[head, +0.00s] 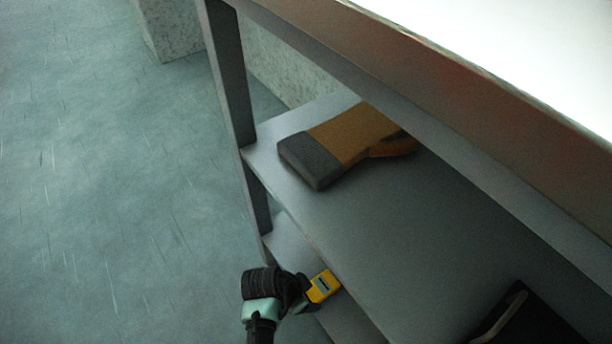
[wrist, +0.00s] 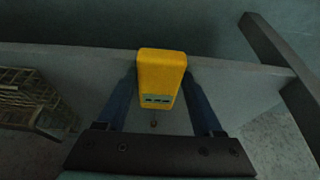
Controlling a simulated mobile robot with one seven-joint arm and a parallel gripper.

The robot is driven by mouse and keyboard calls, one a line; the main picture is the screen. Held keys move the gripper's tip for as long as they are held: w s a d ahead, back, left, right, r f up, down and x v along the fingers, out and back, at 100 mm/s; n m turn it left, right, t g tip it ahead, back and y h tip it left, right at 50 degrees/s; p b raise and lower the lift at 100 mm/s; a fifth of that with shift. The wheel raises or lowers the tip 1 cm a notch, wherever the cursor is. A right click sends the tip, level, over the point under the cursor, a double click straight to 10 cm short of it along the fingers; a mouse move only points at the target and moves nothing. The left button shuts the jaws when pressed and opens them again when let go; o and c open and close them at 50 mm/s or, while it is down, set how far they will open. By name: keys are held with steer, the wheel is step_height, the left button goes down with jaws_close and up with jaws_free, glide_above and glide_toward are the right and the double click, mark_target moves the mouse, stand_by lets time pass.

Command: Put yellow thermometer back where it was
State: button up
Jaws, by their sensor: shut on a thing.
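The yellow thermometer (head: 323,286) is a small yellow block with a dark display. It also shows in the wrist view (wrist: 161,78), between my two fingers. My gripper (head: 305,288) is shut on it, low beside the edge of the lower shelf (head: 285,243) in the head view. In the wrist view a grey shelf surface (wrist: 225,85) lies behind the thermometer. I cannot tell whether the thermometer touches the shelf.
A brown and dark grey object (head: 345,140) lies on the middle shelf (head: 350,230). A black item with a handle (head: 520,320) is at the lower right. A shelf post (head: 230,75) stands at the left. A basket-like object (wrist: 35,98) shows at left in the wrist view. The floor at left is clear.

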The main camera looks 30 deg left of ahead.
steer(key=shift+r, duration=0.1)
steer(key=o, duration=1.5)
steer(key=p+v, duration=0.7)
steer(key=v, duration=0.5)
steer(key=shift+w, duration=0.1)
